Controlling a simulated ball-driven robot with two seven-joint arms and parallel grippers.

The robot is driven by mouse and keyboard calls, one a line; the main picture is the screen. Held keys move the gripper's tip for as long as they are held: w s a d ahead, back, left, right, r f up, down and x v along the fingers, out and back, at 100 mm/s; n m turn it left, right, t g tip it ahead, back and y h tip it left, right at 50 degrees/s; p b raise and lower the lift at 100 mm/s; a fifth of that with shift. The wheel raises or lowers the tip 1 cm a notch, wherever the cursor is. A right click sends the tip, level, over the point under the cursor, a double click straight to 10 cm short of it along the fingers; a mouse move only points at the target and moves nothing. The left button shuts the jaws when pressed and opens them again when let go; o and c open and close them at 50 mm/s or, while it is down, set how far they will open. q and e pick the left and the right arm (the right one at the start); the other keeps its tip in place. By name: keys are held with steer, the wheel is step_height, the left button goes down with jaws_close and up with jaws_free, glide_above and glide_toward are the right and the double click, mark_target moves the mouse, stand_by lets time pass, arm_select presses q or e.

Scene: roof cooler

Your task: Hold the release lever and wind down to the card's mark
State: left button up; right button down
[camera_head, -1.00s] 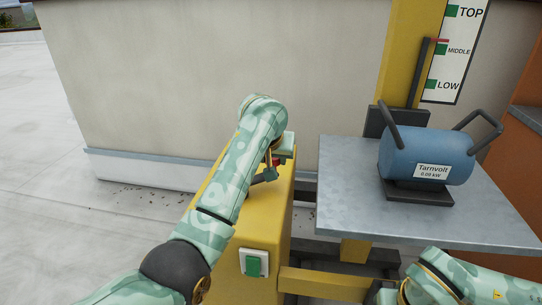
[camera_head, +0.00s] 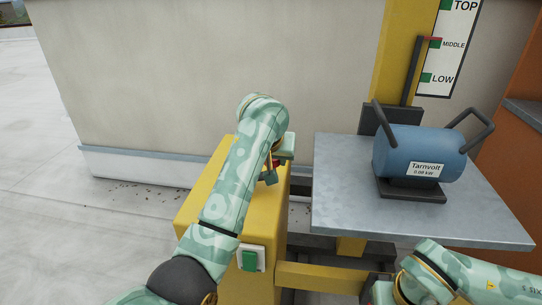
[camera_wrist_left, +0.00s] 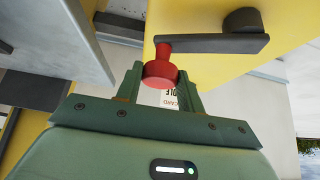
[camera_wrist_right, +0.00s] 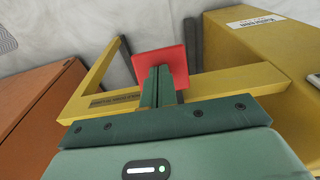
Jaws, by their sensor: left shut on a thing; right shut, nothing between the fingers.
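My left gripper (camera_wrist_left: 160,85) is shut on the red knob (camera_wrist_left: 158,70) of a dark crank arm (camera_wrist_left: 215,43) on the yellow winch box (camera_head: 196,210). In the head view my left arm covers most of the crank. My right gripper (camera_wrist_right: 162,75) is shut and empty, its tips at a red plate (camera_wrist_right: 182,62) beside a yellow frame; I cannot tell how firmly they touch. The red pointer (camera_head: 432,39) is level with or just above the MIDDLE mark (camera_head: 435,43) on the white scale (camera_head: 440,75).
A grey platform (camera_head: 340,205) carries a blue Tarnvolt motor (camera_head: 405,143) with dark handles, in front of the yellow mast (camera_head: 383,60). A green button (camera_head: 250,260) is on the winch box. An orange block (camera_head: 518,155) stands at right. Open roof lies left.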

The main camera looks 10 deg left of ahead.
arm_select(q)
steer(key=shift+s+d+f, duration=0.1)
steer(key=shift+s+d, duration=0.05)
steer(key=shift+s, duration=0.45)
steer(key=shift+s, duration=0.25)
steer(key=o, duration=1)
steer(key=shift+s, duration=0.25)
steer(key=shift+o, duration=0.2)
steer(key=shift+d+r, duration=0.1)
steer(key=shift+r, duration=0.1)
arm_select(e)
steer(key=shift+r, duration=0.1)
step_height(320, 180, up, 3)
steer(key=shift+f+p, duration=0.2)
steer(key=shift+p, duration=0.75)
arm_select(q)
step_height(320, 180, up, 8)
steer(key=p, duration=0.6)
arm_select(e)
step_height(320, 180, up, 10)
steer(key=t, duration=0.1)
steer(key=shift+s, duration=0.15)
